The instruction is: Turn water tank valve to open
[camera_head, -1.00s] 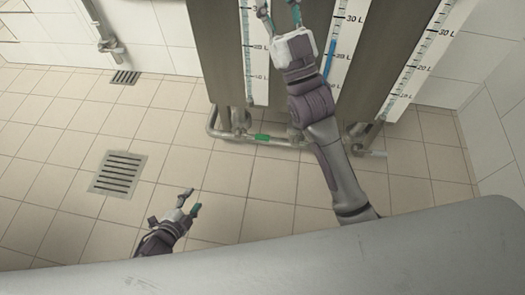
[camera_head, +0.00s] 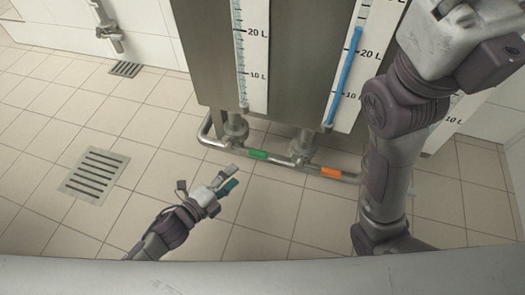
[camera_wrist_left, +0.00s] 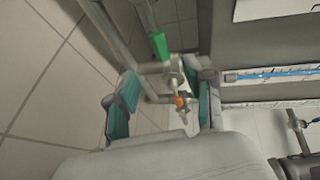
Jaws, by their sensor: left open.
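The steel water tanks (camera_head: 205,60) stand at the back, with white level scales on their fronts. Pipe fittings, perhaps valves, sit below them, one above the green band (camera_head: 236,127) and one further right (camera_head: 303,148). I cannot make out a valve handle or its setting. My left gripper (camera_head: 228,180) is open and empty, low in front of the pipe and apart from it. In the left wrist view its two teal-padded fingers (camera_wrist_left: 163,103) stand apart, with a small orange part (camera_wrist_left: 179,101) and metal fittings seen between them. My right arm is raised; its fingers are cut off in the head view.
The metal pipe (camera_head: 212,138) runs low along the tank fronts, with a green band (camera_head: 258,154) and an orange band (camera_head: 331,171). A floor drain (camera_head: 94,174) lies at the left. The tiled floor between drain and pipe is clear.

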